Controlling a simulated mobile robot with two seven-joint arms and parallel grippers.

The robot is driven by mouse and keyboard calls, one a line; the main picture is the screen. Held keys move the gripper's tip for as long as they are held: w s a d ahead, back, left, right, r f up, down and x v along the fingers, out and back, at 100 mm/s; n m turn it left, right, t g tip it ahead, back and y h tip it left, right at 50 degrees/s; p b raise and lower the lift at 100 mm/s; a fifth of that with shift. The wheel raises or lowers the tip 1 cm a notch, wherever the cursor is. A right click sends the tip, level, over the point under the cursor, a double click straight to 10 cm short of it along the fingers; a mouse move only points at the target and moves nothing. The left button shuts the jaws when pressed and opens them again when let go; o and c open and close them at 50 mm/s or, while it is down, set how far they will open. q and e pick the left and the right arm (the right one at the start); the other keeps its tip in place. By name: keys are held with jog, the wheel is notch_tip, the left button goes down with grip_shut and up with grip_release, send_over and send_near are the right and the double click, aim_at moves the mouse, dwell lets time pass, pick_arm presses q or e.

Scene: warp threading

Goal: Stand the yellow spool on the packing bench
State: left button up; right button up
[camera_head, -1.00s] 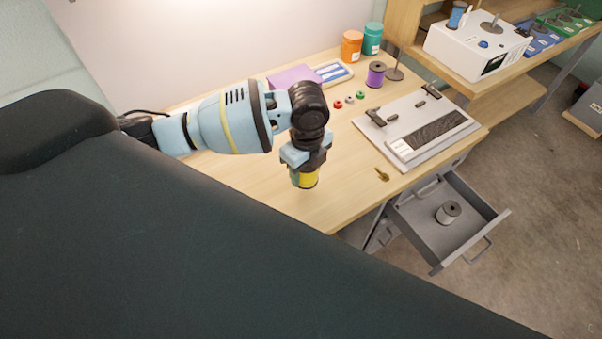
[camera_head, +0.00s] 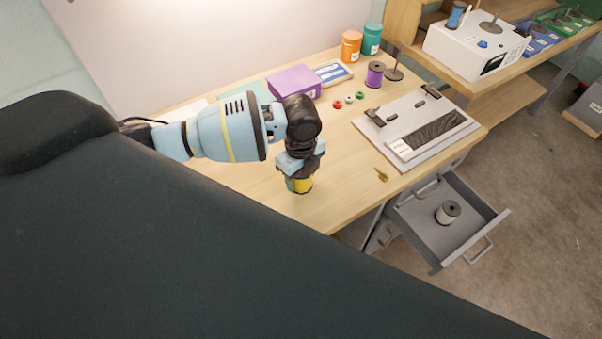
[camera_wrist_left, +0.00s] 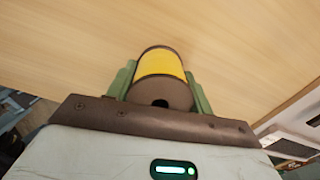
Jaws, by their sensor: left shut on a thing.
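My right gripper is not in view.
A purple box (camera_head: 294,82), a purple spool (camera_head: 375,74) and orange and teal jars stand at the back. A grey board (camera_head: 417,125) lies to the right, with a small brass piece (camera_head: 381,174) near it. An open drawer (camera_head: 440,222) holds a grey spool.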

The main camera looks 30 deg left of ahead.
pick_arm(q)
jog(key=o, duration=1)
jog(key=shift+r, duration=0.1)
notch_tip(320, 180, up, 12)
jog(key=shift+r+p, duration=0.1)
jog(key=shift+p, duration=0.45)
